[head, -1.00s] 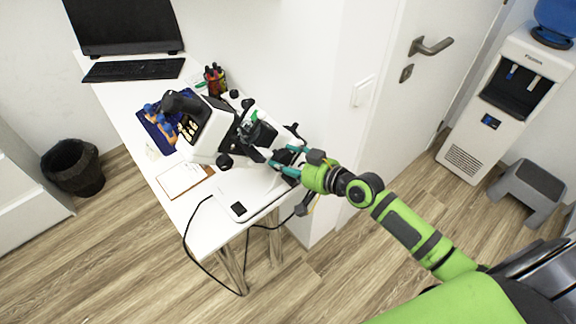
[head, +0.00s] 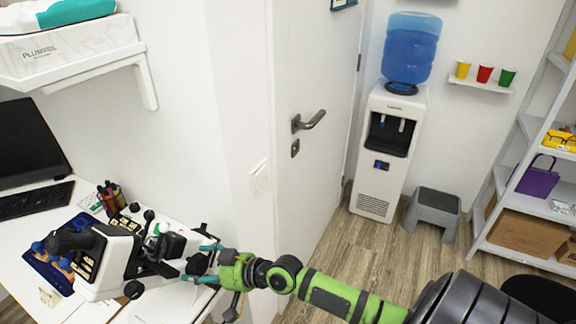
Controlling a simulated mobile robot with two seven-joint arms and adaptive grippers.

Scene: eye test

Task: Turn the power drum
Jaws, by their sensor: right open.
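The white and black eye-test instrument (head: 118,262) stands on the white desk (head: 28,290) at the lower left. It has several black knobs. I cannot tell which part is the power drum; it is small or hidden here. My right gripper (head: 203,263) is at the instrument's right side, with its teal-padded fingers open and pointing left at its dark parts. I cannot tell whether the fingers touch it. My left gripper is out of view.
A pen cup (head: 111,197), keyboard (head: 36,200) and monitor (head: 28,142) are on the desk. A wall shelf (head: 75,67) hangs above. A door (head: 315,200), water cooler (head: 385,150), grey step stool (head: 433,213) and shelving unit (head: 548,208) are to the right. Some floor is clear before the cooler.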

